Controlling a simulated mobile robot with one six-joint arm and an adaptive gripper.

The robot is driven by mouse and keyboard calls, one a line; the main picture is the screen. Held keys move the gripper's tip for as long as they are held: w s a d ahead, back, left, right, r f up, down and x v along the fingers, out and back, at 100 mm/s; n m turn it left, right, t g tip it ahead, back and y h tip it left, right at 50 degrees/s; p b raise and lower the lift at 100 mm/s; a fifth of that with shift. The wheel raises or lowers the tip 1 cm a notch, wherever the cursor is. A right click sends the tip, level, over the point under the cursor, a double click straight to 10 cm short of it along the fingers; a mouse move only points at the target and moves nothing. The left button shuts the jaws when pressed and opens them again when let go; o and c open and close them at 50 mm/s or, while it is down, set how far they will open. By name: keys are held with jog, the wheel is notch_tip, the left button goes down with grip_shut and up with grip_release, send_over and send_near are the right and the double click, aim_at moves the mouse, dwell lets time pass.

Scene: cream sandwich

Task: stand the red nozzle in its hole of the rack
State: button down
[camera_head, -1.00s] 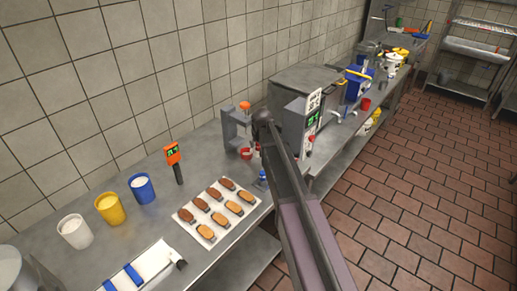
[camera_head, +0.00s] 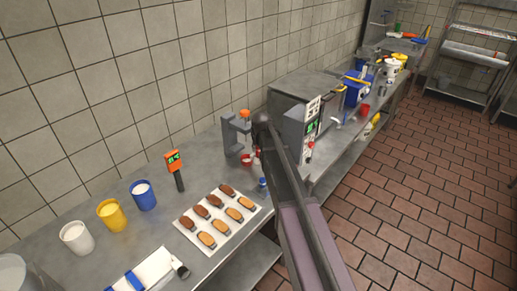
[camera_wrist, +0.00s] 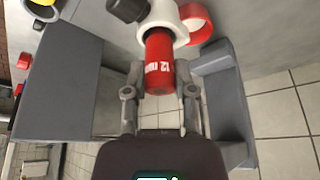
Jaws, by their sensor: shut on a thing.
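The red nozzle (camera_wrist: 160,62), marked with white lettering that seems to read 12 and more, sits between the fingers of my gripper (camera_wrist: 160,80) in the wrist view. My gripper is shut on it. A white round collar (camera_wrist: 178,32) adjoins its far end, beside a red ring (camera_wrist: 208,18). I cannot tell if the nozzle is in a hole. A grey stand (camera_head: 231,137), possibly the rack, is on the counter in the head view. In the head view my arm hides most of the gripper.
A white tray (camera_head: 185,228) with several brown pastries lies on the counter. A small blue piece (camera_head: 262,185) is right of it. A grey machine (camera_head: 285,100) is just beyond my arm.

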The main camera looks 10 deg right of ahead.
notch_tip(320, 180, up, 2)
jog(key=shift+p, duration=0.7)
jog(key=s+r+p, duration=0.1)
jog(key=s, duration=1.5)
jog(key=shift+s+a, duration=0.1)
